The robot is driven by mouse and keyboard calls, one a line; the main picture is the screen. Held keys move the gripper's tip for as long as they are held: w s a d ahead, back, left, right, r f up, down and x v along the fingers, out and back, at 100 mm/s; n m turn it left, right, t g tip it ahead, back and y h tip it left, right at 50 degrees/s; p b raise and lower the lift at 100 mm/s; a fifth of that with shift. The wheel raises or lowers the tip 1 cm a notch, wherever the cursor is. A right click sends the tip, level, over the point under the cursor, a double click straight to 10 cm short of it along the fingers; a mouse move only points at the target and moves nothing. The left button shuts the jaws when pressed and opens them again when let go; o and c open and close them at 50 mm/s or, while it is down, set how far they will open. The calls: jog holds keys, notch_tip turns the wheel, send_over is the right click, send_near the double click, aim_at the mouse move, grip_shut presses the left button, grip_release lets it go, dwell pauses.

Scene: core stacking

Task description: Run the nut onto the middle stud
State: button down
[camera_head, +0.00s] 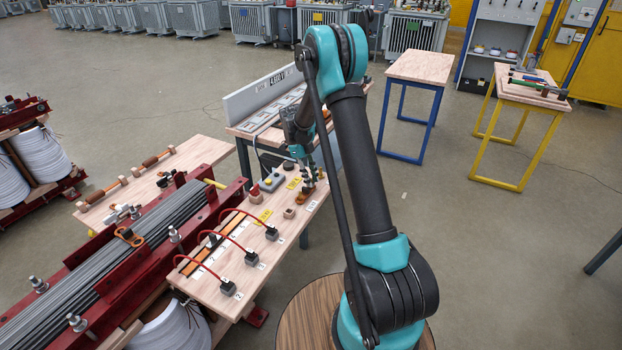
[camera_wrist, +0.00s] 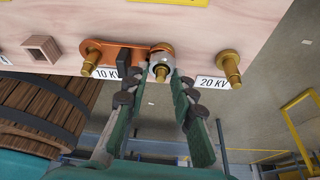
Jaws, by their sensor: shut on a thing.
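In the wrist view three brass studs stand out from a pale wooden board (camera_wrist: 190,30): the left stud (camera_wrist: 91,63), the middle stud (camera_wrist: 160,72) and the right stud (camera_wrist: 231,66). An orange-copper link (camera_wrist: 108,52) with a dark block on it spans the left and middle studs. A silvery nut (camera_wrist: 162,60) sits around the middle stud, in line with it. My gripper (camera_wrist: 161,74) is shut on the nut, one finger on each side. How far the nut is threaded cannot be told. In the head view my gripper (camera_head: 307,182) is at the board's far right end, hiding most of the studs.
Labels reading 10 KV (camera_wrist: 107,73) and 20 KV (camera_wrist: 212,83) sit by the studs. A square wooden socket (camera_wrist: 41,49) is at left. In the head view, red cables (camera_head: 236,238) cross the board's near part, beside a red-framed steel core (camera_head: 150,225).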

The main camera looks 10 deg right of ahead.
jog(key=m+g+y, duration=0.1)
jog(key=m, duration=0.3)
jog(key=shift+m, duration=0.3)
jog(key=c, duration=1.2)
grip_release()
jog(key=v, duration=1.2)
jog(key=shift+d, duration=0.1)
jog(key=shift+c, duration=0.4)
